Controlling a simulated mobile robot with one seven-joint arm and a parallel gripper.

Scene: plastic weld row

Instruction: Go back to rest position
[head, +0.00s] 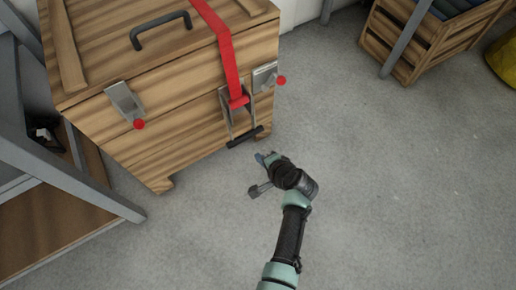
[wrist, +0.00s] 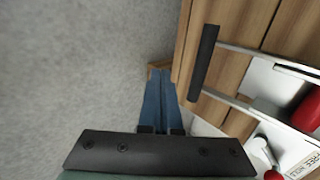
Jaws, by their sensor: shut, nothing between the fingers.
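My gripper (head: 262,158) is in front of the lower right part of a wooden crate (head: 180,128), just below the strap buckle. In the wrist view the two blue fingers of my gripper (wrist: 160,75) lie side by side, shut and empty. The crate's wooden side (wrist: 262,25) fills the right of that view. The buckle's black handle bar (wrist: 204,62) is right of the fingers and looks apart from them. In the head view the buckle (head: 238,108) hangs on a red strap (head: 222,45).
Two metal latches with red knobs, a left one (head: 124,102) and a right one (head: 265,76), are on the crate. A grey metal frame (head: 70,180) stands at left. A slatted crate (head: 440,35) is at upper right. The concrete floor (head: 400,190) at right is clear.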

